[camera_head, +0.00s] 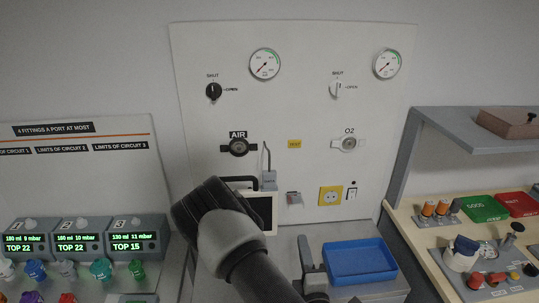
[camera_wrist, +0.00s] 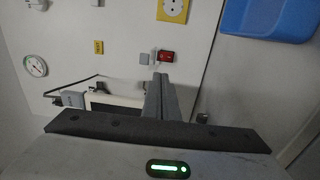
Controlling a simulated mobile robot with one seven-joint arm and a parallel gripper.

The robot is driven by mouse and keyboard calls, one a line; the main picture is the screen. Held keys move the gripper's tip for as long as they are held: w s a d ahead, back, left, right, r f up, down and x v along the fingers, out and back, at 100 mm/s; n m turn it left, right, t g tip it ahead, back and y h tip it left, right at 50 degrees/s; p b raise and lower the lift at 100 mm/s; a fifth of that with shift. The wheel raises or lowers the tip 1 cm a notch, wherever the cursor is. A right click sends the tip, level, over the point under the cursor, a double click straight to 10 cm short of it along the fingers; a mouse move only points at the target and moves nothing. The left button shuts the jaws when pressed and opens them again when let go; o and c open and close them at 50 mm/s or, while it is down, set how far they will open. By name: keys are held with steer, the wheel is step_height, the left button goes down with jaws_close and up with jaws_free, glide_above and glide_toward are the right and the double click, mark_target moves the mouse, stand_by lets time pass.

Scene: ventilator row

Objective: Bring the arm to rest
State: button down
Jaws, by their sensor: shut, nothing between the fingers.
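My gripper (camera_wrist: 159,78) shows in the wrist view with its two grey fingers together and nothing between them. The fingers point toward the white wall panel (camera_head: 300,110). In the head view my dark arm rises from the bottom middle and bends at a black wrist part in front of the panel's lower left. The fingertips are hidden there. A screen with a pale frame (camera_head: 262,208) stands just behind my wrist and is partly covered by it. In the wrist view this screen (camera_wrist: 100,104) is beside the fingers; I cannot tell whether they touch.
A blue tray (camera_head: 358,276) lies on the grey bench right of my arm. Three displays (camera_head: 75,243) and coloured fittings stand at left. A wooden bench (camera_head: 415,238) with red and green trays and a grey shelf (camera_head: 465,128) is at right. Open air lies above my wrist.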

steer(key=w+d+r+m+g+h+p, duration=0.25)
steer(key=w+m+g, duration=0.25)
steer(key=m, duration=0.6)
steer(key=s+a+r+m+g+y, duration=0.2)
steer(key=a+r+m+g+y, duration=0.15)
steer(key=r, duration=0.65)
steer(key=s+r+m+g+p, duration=0.1)
steer(key=s+r+g, duration=0.1)
steer(key=s+r, duration=0.5)
steer(key=s+d+r+m+g+p, duration=0.1)
steer(key=s+r+m+g, duration=0.1)
steer(key=s+r, duration=0.6)
steer(key=s, duration=0.7)
steer(key=shift+d+r+h, duration=0.15)
steer(key=shift+h, duration=0.15)
steer(key=c, duration=2.5)
jaws_free()
